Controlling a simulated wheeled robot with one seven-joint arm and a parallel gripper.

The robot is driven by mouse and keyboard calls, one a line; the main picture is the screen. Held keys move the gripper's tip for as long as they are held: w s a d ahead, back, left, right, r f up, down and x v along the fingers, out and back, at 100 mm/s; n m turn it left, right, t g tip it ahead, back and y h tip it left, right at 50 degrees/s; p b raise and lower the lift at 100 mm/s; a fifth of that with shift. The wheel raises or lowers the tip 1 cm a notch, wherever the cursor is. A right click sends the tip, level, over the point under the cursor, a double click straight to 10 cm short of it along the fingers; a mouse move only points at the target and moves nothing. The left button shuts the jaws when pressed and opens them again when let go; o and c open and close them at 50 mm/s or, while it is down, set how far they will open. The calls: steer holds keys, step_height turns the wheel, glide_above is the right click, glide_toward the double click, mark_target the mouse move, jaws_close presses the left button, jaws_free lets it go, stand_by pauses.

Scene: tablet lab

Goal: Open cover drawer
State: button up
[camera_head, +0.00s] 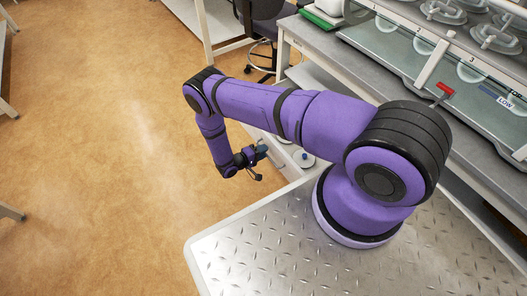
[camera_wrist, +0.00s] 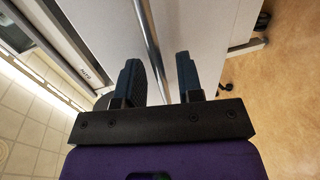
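A white drawer (camera_head: 287,167) stands out from under the bench beside my arm, and a pale round lid with a blue knob (camera_head: 304,158) shows in it. My gripper (camera_head: 258,164) is at the drawer's outer end, low over the floor side. In the wrist view a thin metal bar handle (camera_wrist: 151,40) runs along a white front panel (camera_wrist: 105,30). The bar passes between the two dark blue fingers of my gripper (camera_wrist: 161,82). The fingers are apart, with gaps beside the bar. The rest of the drawer's inside is partly hidden by my arm.
A grey-topped bench (camera_head: 345,60) with a glass-fronted cabinet (camera_head: 450,75) stands at the right. A dark chair (camera_head: 262,15) is at the back. The tan floor (camera_head: 110,150) at the left is mostly clear.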

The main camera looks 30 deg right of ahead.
steer(key=v, duration=1)
